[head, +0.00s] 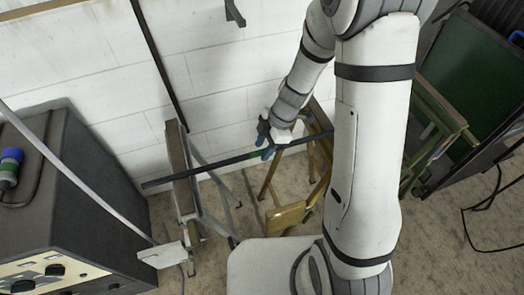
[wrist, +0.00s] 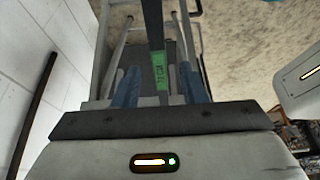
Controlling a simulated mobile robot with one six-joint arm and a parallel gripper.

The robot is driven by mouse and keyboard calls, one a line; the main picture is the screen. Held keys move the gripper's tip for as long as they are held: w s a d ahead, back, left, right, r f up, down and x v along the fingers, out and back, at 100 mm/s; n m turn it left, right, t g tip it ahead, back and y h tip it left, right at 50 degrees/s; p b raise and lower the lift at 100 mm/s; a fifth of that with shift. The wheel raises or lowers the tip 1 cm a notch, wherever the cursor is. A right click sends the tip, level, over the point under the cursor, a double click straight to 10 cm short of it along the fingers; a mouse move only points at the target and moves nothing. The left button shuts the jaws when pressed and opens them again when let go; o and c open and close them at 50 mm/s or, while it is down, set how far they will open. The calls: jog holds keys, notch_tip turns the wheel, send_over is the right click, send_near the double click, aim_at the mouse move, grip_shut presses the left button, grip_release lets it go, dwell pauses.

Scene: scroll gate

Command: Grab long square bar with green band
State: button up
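The long dark square bar (head: 215,164) lies across two trestles in the head view, tilted slightly in the picture. Its green band (wrist: 161,74) shows in the wrist view with dark lettering on it. My gripper (head: 266,146) is at the bar beside the green band, between the trestles. In the wrist view, its two blue fingers (wrist: 160,76) stand apart, one on each side of the banded bar, with visible gaps to it. I cannot tell whether the fingertips reach past the bar in depth.
A grey trestle (head: 180,170) supports the bar's left part and a yellowish trestle (head: 270,185) stands under its right part. A white block wall (head: 120,110) is close behind. A dark cabinet (head: 60,195) is at left; a green panel (head: 455,85) is at right.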

jog(key=shift+c, duration=0.4)
jog(key=c, duration=0.7)
grip_shut()
jog(key=shift+r, duration=0.1)
